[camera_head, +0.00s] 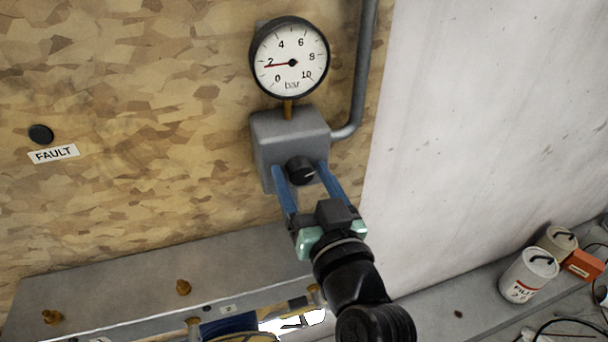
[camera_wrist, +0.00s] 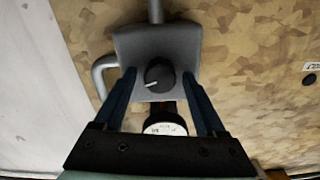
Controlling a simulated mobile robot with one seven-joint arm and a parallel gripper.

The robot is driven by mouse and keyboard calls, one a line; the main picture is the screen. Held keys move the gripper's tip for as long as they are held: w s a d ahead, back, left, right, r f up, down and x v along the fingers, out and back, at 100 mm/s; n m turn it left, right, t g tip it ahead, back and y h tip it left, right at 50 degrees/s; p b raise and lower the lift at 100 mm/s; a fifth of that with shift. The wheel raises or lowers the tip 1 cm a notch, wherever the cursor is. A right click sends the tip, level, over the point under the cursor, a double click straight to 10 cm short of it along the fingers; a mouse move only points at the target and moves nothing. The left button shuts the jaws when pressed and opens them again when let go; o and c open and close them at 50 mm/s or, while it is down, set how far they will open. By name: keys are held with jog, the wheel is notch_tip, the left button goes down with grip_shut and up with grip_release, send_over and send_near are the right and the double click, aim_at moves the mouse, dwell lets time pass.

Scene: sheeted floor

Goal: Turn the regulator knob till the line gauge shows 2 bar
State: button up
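The round white line gauge (camera_head: 290,58) is marked in bar, and its red needle points left, at or very near the 2. Below it a grey regulator box (camera_head: 265,140) carries the black regulator knob (camera_head: 300,171). In the wrist view the knob (camera_wrist: 160,72) shows a white pointer line aimed left. My gripper (camera_head: 300,167) is open, with one blue finger on each side of the knob. The wrist view shows a gap between the knob and both fingers. Part of the gauge (camera_wrist: 165,125) shows there too, its dial mostly hidden by my gripper.
A grey pipe (camera_head: 362,75) runs up from the box's right side. A black button (camera_head: 41,134) sits above a FAULT label (camera_head: 54,153) at left. A grey ledge with brass fittings (camera_head: 183,287) lies below. Cans (camera_head: 528,275) and an orange box (camera_head: 582,265) stand at lower right.

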grip_shut()
jog(key=shift+m, duration=0.9)
jog(key=shift+o, duration=0.7)
grip_release()
jog(key=shift+s, duration=0.1)
jog(key=shift+s+d+f, duration=0.1)
jog(key=shift+s+d, duration=0.05)
jog(key=shift+s, duration=0.15)
jog(key=b+v, duration=0.2)
jog(key=v, duration=1)
jog(key=shift+b, duration=0.35)
